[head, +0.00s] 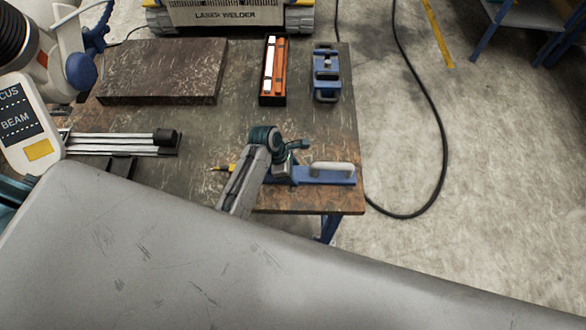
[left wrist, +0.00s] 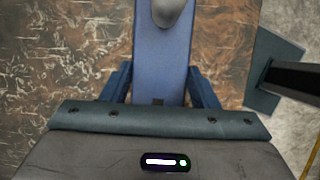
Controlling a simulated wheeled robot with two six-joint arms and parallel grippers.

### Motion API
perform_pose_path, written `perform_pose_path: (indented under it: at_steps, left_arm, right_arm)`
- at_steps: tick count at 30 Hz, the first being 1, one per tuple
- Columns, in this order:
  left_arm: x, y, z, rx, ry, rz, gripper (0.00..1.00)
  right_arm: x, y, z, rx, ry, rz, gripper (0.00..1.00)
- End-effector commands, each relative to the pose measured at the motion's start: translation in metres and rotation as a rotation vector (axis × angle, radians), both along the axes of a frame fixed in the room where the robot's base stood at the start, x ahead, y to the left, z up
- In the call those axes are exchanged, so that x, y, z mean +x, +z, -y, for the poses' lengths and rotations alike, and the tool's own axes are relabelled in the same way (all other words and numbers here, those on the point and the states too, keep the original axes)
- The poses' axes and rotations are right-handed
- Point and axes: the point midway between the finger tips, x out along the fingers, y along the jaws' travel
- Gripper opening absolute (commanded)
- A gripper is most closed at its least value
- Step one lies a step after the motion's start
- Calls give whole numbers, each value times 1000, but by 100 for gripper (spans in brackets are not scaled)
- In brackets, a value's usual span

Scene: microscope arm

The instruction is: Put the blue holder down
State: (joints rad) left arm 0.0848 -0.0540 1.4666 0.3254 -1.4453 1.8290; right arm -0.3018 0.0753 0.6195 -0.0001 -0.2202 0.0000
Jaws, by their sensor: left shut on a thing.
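The blue holder (head: 325,175) is a long flat blue piece with a pale grey rounded bar on top, near the front right corner of the wooden table. My left gripper (head: 287,173) is shut on its left end. In the left wrist view the blue holder (left wrist: 160,60) runs straight out between the two blue fingers (left wrist: 160,88), with the grey bar's end at the top. It looks level. I cannot tell whether its underside touches the table. My right gripper is not in view.
The table (head: 210,130) also bears a dark slab (head: 160,70), an orange-and-white tool in a black tray (head: 272,70), a blue device (head: 326,74) and metal rails (head: 120,142). A yellow-tipped object (head: 226,168) lies left of my gripper. The table's middle is bare.

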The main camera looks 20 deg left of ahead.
Motion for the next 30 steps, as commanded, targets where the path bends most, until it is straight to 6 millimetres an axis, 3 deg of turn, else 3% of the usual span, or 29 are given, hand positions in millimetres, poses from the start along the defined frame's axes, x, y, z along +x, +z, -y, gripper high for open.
perform_pose_path:
  at_steps: [7,8,11,23,30]
  left_arm:
    - [1,0,0,-1,0,4,5]
    - [0,-2,0,0,0,0,58]
    - [0,-2,0,0,0,0,76]
    - [0,5,-3,1,0,3,76]
    - [-4,41,-18,3,0,7,76]
  right_arm:
    - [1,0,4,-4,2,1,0]
    - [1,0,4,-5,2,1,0]
    - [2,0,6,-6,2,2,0]
    - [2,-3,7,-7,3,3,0]
    - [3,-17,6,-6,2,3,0]
